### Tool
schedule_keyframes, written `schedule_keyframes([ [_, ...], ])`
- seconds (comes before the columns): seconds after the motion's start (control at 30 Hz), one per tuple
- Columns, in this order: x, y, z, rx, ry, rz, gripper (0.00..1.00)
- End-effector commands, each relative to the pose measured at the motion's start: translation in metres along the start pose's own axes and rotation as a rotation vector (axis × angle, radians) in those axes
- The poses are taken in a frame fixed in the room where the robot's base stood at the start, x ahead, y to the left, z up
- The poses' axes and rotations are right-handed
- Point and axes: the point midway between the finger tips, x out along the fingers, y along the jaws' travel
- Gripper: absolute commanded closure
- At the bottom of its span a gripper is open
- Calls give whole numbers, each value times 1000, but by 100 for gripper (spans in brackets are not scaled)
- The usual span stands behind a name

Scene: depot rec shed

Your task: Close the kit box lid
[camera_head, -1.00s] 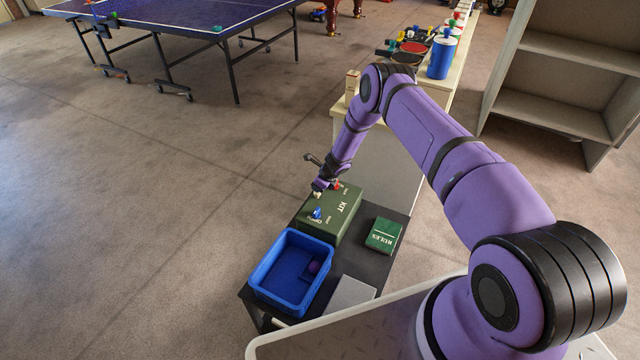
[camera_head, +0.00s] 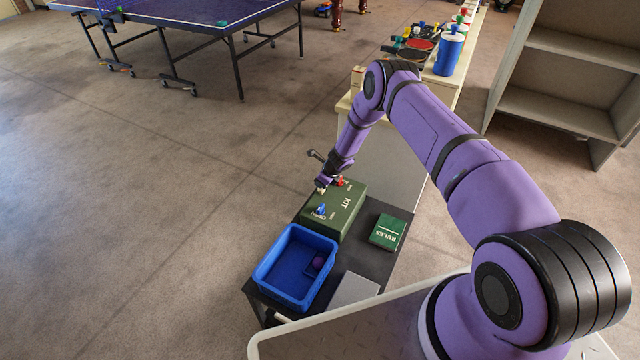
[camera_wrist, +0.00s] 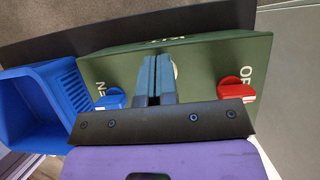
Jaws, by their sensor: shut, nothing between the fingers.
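The kit box (camera_head: 345,212) is a green box marked KIT on the dark low table. Its lid looks down in the head view, but a small gap cannot be ruled out. A blue knob (camera_head: 321,210) and a red knob (camera_head: 340,182) sit on it; the wrist view shows the blue knob (camera_wrist: 113,98) left of my fingers and the red knob (camera_wrist: 237,89) right. My gripper (camera_head: 321,187) is shut and empty at the box's left side, its fingers (camera_wrist: 159,78) between the knobs. They partly hide a pale round part (camera_wrist: 176,70). Contact cannot be told.
A blue bin (camera_head: 266,265) with a small purple ball (camera_head: 318,263) stands at the box's near side. A green rules book (camera_head: 388,231) lies to its right and a grey flat item (camera_head: 354,290) nearer me.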

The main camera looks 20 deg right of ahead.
Motion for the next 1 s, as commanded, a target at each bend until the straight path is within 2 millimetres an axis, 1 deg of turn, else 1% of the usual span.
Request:
schedule_keyframes([
  [0.03,-10,-3,5,-1,-3,-2,100],
  [0.17,-36,-10,14,-3,-8,-7,100],
  [0.4,-78,-11,40,-5,-8,-8,100],
  [0.5,-94,-11,50,-5,-8,-9,100],
  [0.7,-113,-11,61,-5,-8,-8,100],
  [0.93,-120,-11,65,-4,-8,-8,100],
  [1.0,-125,-11,68,-17,-10,-8,100],
])
